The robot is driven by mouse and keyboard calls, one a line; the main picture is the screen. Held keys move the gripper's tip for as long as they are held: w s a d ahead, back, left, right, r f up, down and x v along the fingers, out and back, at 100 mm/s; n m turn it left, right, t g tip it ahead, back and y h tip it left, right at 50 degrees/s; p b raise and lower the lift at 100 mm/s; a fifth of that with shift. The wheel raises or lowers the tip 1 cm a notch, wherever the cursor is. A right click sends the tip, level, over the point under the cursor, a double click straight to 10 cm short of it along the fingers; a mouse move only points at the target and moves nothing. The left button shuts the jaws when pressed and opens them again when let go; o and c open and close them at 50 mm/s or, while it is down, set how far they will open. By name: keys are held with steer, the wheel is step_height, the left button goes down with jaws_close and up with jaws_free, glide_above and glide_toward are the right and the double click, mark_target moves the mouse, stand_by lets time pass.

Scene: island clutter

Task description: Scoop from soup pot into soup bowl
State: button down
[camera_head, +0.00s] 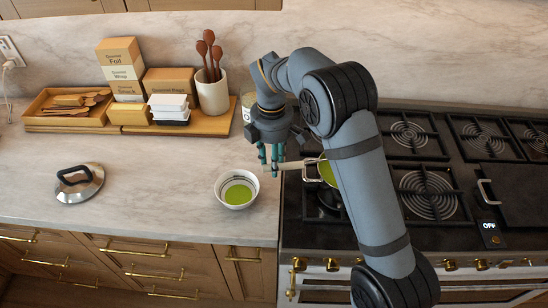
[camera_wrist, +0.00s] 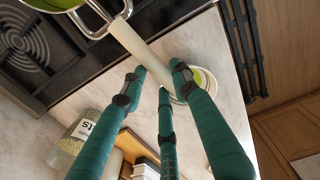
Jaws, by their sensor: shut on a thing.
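My gripper (camera_head: 268,170) is shut on a pale handle (camera_head: 294,165) above the counter's right edge. The handle also runs between my fingers in the wrist view (camera_wrist: 138,47). It reaches toward the soup pot, but I cannot tell whether it belongs to the pot or to a ladle. The soup pot with green soup (camera_head: 328,174) is on the stove's left side, mostly hidden by my arm; part of it shows in the wrist view (camera_wrist: 55,4). The soup bowl (camera_head: 237,189), white with dark bands, stands on the counter below left of my gripper and holds green soup.
A lid (camera_head: 78,183) with a dark handle lies at the counter's left. At the back are a wooden utensil tray (camera_head: 45,107), boxes (camera_head: 122,65) and a crock (camera_head: 213,95) of wooden spoons. A labelled jar (camera_wrist: 72,138) stands near my gripper. The counter between lid and bowl is clear.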

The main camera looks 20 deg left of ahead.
steer(key=shift+r, duration=0.2)
step_height(320, 180, up, 4)
steer(key=p, duration=0.4)
steer(key=shift+f, duration=0.1)
steer(key=shift+s+f, duration=0.1)
stand_by(1.0)
